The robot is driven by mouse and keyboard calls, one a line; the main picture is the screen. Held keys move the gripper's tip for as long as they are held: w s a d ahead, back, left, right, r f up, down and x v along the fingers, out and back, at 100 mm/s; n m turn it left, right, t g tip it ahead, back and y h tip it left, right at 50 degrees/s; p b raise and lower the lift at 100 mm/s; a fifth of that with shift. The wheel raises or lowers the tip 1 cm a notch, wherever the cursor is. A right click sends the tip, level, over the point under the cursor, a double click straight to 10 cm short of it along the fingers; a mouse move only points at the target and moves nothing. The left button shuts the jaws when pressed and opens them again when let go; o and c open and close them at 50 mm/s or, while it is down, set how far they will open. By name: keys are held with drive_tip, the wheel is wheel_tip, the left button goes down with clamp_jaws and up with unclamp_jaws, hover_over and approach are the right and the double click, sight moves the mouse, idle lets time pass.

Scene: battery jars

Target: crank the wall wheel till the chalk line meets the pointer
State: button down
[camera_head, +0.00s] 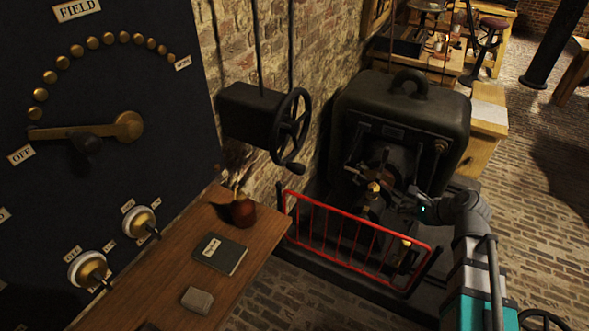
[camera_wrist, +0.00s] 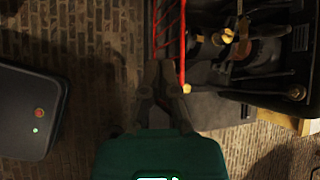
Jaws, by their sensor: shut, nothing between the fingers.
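My gripper (camera_head: 394,207) is well to the right of and below the wheel, in front of the big dark machine and near the red railing. In the wrist view my gripper (camera_wrist: 161,70) is shut and empty. The wheel does not show there.
A red railing (camera_head: 330,208) stands between the wooden desk (camera_head: 262,248) and the dark machine (camera_head: 428,105). The desk, with a book (camera_head: 220,254) and a round brown pot (camera_head: 243,211), lies below the wheel. Brick floor (camera_head: 530,215) is open at right.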

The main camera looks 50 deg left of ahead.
drive_tip(key=s+d+f+n+h, duration=0.1)
drive_tip(key=d+f+n+h, duration=0.2)
drive_tip(key=d, duration=0.9)
drive_tip(key=d+f+n+h+b, duration=0.1)
drive_tip(key=d+n+h, duration=0.3)
drive_tip(key=d, duration=0.9)
drive_tip(key=s+d+f+n+h, duration=0.1)
drive_tip(key=d+f+n+h, duration=0.3)
drive_tip(key=d, duration=0.8)
drive_tip(key=w+a+f+g+y+b, duration=0.15)
drive_tip(key=a+y+b, duration=0.4)
drive_tip(key=a, duration=0.95)
drive_tip(key=w+a+g+y+b, duration=0.15)
drive_tip(key=a+y+b, duration=0.35)
drive_tip(key=a, duration=1)
drive_tip(key=s+a+r+g+y+b, duration=0.2)
drive_tip(key=a+r+g+y+b, duration=0.1)
drive_tip(key=a, duration=0.7)
drive_tip(key=s+a+r+m+g+y+b, duration=0.1)
drive_tip(key=s+a+r+g+y+b, duration=0.2)
drive_tip(key=a, duration=0.7)
drive_tip(key=s+a+r+g+y+b, duration=0.3)
drive_tip(key=a+g+y, duration=0.1)
drive_tip(key=a, duration=0.6)
drive_tip(key=shift+m, duration=0.3)
drive_tip(key=shift+a, duration=0.1)
